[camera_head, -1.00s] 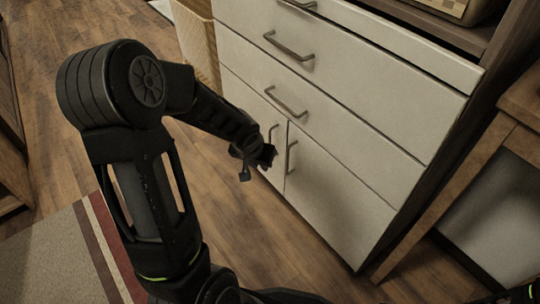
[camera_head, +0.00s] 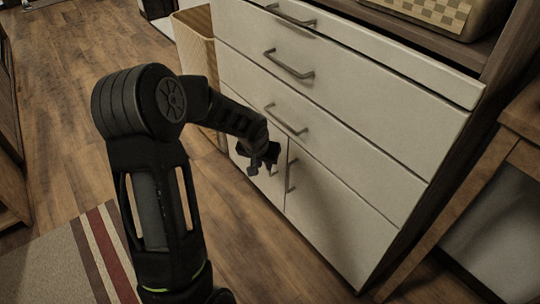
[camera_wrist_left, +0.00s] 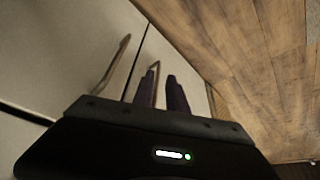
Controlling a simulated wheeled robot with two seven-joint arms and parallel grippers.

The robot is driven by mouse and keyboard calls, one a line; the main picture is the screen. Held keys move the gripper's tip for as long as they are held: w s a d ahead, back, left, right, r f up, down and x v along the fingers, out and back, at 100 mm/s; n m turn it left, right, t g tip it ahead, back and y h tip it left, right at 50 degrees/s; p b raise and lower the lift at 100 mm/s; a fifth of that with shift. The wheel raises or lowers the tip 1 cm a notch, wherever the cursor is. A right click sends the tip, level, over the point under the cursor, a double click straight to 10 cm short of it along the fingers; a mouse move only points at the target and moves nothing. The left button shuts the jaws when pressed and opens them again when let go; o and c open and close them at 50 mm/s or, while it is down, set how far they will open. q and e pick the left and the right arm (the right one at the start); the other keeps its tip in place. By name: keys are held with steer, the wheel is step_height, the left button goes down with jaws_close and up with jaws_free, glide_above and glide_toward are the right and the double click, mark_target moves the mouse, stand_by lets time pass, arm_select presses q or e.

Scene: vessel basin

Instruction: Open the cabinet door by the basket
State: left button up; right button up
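The white cabinet's left door (camera_head: 240,158) is the one on the basket's side, and it looks closed. Its upright handle is mostly hidden behind my left gripper (camera_head: 264,164) in the head view. In the left wrist view the handle (camera_wrist_left: 157,67) shows just beyond the fingertips. My left gripper (camera_wrist_left: 163,80) has a gap between its fingers, one finger overlapping the handle in the picture; I cannot tell whether they touch. The right door (camera_head: 330,215) is closed, with its handle (camera_head: 290,177) beside the seam. My right gripper is not in view.
Closed drawers with bar handles (camera_head: 288,64) lie above the doors. A wooden table (camera_head: 510,150) stands close on the right. The wooden floor (camera_head: 70,130) left of the cabinet is open, with a striped rug (camera_head: 55,260) at lower left.

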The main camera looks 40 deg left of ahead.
arm_select(q)
steer(key=w+f, duration=0.1)
steer(key=w, duration=0.1)
steer(key=w+a+f+b, duration=0.1)
steer(key=w, duration=0.1)
steer(key=w+a+b, duration=0.1)
steer(key=w, duration=0.1)
steer(key=shift+f, duration=0.4)
steer(key=shift+c, duration=0.4)
jaws_close()
stand_by(0.6)
